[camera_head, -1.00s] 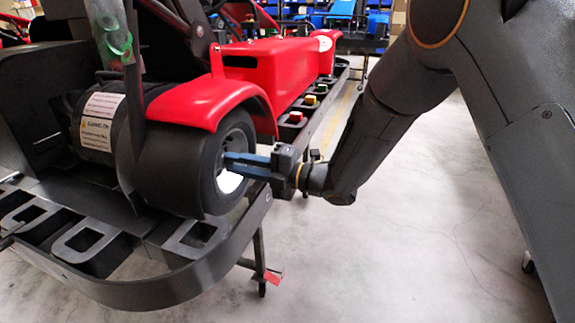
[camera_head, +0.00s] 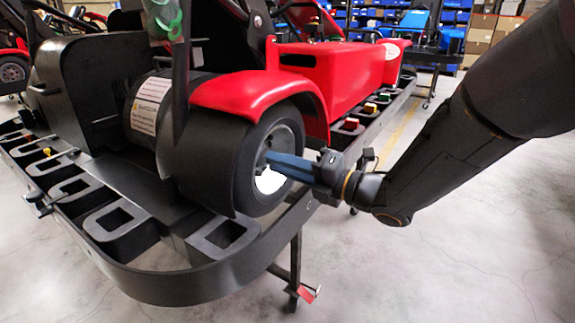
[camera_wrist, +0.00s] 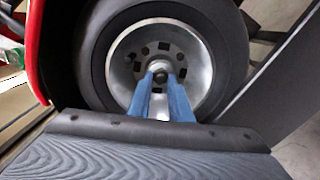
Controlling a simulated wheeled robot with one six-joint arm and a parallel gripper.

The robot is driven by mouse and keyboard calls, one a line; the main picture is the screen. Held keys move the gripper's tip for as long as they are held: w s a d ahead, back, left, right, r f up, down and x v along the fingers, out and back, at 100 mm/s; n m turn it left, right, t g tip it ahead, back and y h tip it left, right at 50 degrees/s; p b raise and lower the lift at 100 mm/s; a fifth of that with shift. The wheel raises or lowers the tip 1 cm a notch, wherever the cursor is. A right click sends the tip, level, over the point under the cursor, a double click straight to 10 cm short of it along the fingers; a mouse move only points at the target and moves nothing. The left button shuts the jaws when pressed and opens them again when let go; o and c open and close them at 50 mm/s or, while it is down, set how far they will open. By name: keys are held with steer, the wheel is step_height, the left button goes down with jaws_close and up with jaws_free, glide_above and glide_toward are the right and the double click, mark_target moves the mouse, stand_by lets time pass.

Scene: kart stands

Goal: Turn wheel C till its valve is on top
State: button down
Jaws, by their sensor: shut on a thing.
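One wheel of the red kart shows close up in the head view, a black tyre (camera_head: 247,178) around a grey metal rim, under a red fender; I see no letter on it. In the wrist view the rim (camera_wrist: 205,62) faces me, with a ring of dark holes around a small hub (camera_wrist: 160,66). My gripper (camera_head: 268,157) reaches it from the right. Its blue fingers (camera_wrist: 162,80) are at the hub, one on each side, shut on it. I cannot make out the valve; the fingers and palm cover the rim's lower part.
A black stand rail (camera_head: 250,262) curves around the kart below the wheel, with open square slots and a leg with a red tab (camera_head: 306,294). Colored blocks (camera_head: 370,108) sit along the right-hand rail. The floor (camera_head: 440,270) to the right is clear.

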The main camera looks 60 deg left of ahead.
steer(key=shift+s+a+r, duration=0.1)
steer(key=shift+s, duration=0.05)
steer(key=c, duration=1.6)
jaws_free()
steer(key=shift+s, duration=0.1)
steer(key=shift+w, duration=0.25)
steer(key=b+v, duration=0.1)
steer(key=v, duration=0.6)
steer(key=shift+w+d, duration=0.15)
steer(key=shift+d, duration=0.25)
steer(key=shift+w, duration=0.15)
